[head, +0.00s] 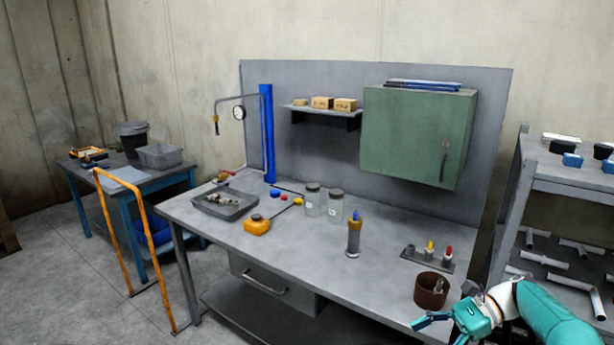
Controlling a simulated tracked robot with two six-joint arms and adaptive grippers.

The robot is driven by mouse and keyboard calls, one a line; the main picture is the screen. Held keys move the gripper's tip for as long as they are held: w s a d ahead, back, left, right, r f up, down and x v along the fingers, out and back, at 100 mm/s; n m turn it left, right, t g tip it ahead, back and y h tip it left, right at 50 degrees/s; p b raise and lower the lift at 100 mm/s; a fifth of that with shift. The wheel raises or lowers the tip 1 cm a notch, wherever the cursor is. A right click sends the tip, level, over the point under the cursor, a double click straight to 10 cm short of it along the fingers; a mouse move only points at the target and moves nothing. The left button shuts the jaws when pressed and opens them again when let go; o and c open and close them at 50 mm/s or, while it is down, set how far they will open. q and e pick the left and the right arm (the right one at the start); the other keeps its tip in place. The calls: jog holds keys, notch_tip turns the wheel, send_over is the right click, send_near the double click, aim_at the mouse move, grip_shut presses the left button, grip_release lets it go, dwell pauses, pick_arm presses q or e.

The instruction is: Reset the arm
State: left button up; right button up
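My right gripper (444,305) is at the bottom right in the head view, at the end of my teal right arm (550,312). Its two blue-tipped fingers are spread apart, with nothing seen between them. It is in front of the right end of the grey workbench (330,262), close to a brown cup (431,291). I cannot tell whether it touches the bench. My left arm and gripper are out of view.
A green cabinet (415,138) hangs behind. A shelf (570,176) stands right, an orange rail (112,235) left.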

jog(key=s+a+f+g+h+p, duration=0.15)
jog(key=s+a+f+g, duration=0.25)
jog(key=s+a+f, duration=0.7)
jog(key=s+a+f+n+t+h, duration=0.3)
jog(key=s+f+n+h, duration=0.4)
jog(key=s+f+n, duration=0.7)
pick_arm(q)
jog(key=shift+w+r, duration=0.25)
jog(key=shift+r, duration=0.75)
pick_arm(e)
jog(key=t, duration=0.1)
jog(key=d+f+t, duration=0.1)
jog(key=t, duration=0.1)
jog(key=shift+s+f+h, duration=0.1)
jog(key=shift+f+h, duration=0.15)
jog(key=shift+h, duration=0.1)
